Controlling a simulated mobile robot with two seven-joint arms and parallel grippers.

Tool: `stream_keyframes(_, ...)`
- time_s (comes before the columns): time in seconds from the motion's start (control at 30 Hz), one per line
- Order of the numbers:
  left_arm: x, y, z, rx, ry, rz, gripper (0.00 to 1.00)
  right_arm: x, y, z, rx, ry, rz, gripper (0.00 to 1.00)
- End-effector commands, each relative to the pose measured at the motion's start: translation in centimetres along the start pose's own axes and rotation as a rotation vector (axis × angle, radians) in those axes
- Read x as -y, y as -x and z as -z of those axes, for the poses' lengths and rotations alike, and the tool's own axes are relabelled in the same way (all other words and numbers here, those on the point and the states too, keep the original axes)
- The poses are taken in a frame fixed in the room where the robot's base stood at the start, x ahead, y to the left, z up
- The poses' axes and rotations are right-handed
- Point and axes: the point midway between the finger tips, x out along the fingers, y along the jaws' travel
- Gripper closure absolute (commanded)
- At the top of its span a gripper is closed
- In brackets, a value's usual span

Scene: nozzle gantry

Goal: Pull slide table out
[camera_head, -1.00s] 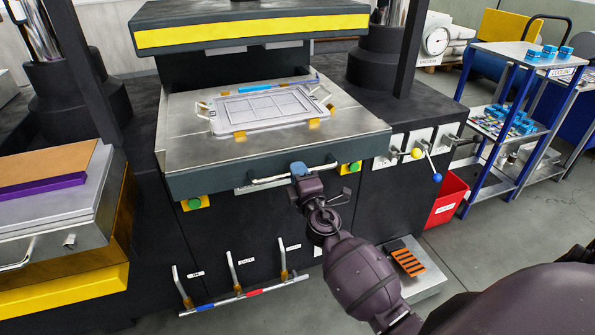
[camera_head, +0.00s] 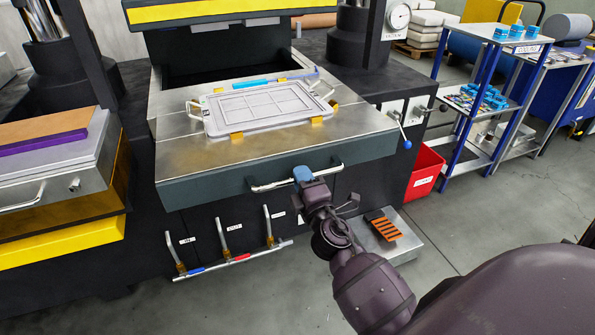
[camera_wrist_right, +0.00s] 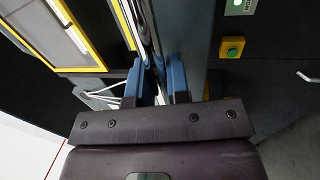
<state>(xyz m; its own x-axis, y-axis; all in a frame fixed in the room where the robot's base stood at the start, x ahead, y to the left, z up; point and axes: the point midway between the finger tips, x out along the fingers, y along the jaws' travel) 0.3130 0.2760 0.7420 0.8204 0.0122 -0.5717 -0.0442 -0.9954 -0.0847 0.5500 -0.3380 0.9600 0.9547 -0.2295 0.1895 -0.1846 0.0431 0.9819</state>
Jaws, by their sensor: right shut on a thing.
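The slide table (camera_head: 180,158) is a flat metal table with a dark front edge. It juts out from the black press toward me. A flat grey framed plate (camera_head: 268,106) with handles and yellow clips lies on it. A silver bar handle (camera_head: 268,186) runs along the table's front. My right gripper (camera_head: 302,176) is shut on the handle near its middle. In the right wrist view the blue fingers of the right gripper (camera_wrist_right: 157,75) stand on both sides of the bar. My left gripper is not in view.
A row of levers (camera_head: 225,238) stands below the table. A red bin (camera_head: 427,172) and a blue-legged shelf cart (camera_head: 482,100) are at the right. A step with an orange grille (camera_head: 384,229) sits on the floor beside my right arm. Open floor lies at right.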

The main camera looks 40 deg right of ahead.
Motion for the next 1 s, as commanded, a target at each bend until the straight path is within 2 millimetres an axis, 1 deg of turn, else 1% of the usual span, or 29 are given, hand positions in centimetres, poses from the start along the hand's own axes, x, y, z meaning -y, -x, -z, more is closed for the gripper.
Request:
stream_keyframes(0.03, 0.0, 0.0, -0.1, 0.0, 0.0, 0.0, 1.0, 0.1, 0.7, 0.0, 0.0, -0.002, 0.004, 1.0)
stream_keyframes(0.1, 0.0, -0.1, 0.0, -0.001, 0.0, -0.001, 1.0, 0.0, 1.4, 0.0, 0.0, -0.002, 0.005, 1.0)
stream_keyframes(0.3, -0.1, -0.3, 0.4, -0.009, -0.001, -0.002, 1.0, -0.3, 2.5, 0.1, -0.001, -0.002, 0.003, 1.0)
stream_keyframes(0.47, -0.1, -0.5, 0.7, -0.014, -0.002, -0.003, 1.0, -0.4, 2.8, 0.1, -0.001, -0.001, 0.001, 1.0)
stream_keyframes(0.77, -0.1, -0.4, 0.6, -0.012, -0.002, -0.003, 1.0, -0.5, 2.8, 0.1, -0.002, -0.001, 0.001, 1.0)
stream_keyframes(0.8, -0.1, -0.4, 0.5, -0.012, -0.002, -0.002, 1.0, -0.5, 2.8, 0.1, -0.002, -0.001, 0.001, 0.8)
stream_keyframes(0.93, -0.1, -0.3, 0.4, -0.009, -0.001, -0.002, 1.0, -0.5, 2.8, 0.1, -0.001, -0.001, 0.001, 0.6)
stream_keyframes(1.0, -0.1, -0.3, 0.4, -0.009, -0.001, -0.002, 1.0, -0.5, 2.7, 0.0, -0.001, 0.0, 0.0, 0.59)
